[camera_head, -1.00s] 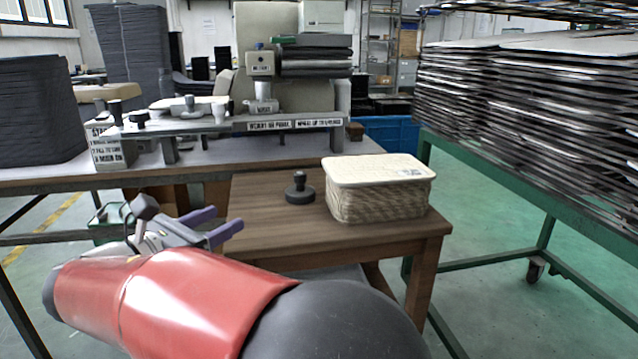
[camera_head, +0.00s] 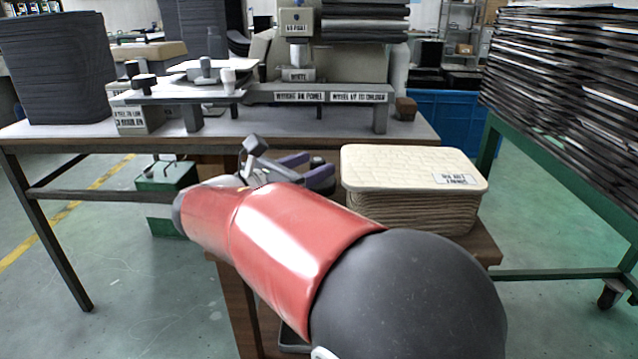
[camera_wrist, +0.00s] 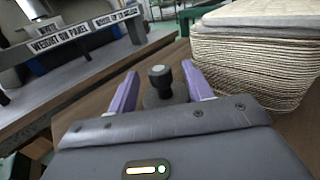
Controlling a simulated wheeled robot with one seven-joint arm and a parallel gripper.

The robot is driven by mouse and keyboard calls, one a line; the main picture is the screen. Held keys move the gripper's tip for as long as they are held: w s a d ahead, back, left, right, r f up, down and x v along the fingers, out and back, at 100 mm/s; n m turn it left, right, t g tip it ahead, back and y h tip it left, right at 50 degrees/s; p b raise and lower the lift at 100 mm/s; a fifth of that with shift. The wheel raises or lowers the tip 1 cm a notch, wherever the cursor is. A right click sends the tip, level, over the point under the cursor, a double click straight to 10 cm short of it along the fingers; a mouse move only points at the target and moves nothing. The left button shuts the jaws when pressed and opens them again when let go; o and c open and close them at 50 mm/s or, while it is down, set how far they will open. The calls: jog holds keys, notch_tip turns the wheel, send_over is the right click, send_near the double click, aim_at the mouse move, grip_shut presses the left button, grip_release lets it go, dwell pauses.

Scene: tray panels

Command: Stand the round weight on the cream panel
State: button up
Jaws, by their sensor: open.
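The round weight (camera_wrist: 160,78), a dark disc with an upright knob, stands on the brown wooden table. In the wrist view it shows between the two purple fingers of my gripper (camera_wrist: 159,72), which are apart. I cannot tell whether they touch it. In the head view, my gripper (camera_head: 318,168) hides most of the weight (camera_head: 317,161). The cream panel (camera_head: 405,163), with a small label, lies flat on top of a woven-looking cream stack right of my gripper. Its edge also shows in the wrist view (camera_wrist: 260,14).
A grey workbench (camera_head: 70,132) behind holds a labelled fixture (camera_head: 320,94) and a pale plate (camera_head: 180,97). A dark stack (camera_head: 55,70) stands at its left end. A green-framed rack (camera_head: 570,165) of dark trays is on the right.

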jog(key=shift+x, duration=1.1)
grip_shut()
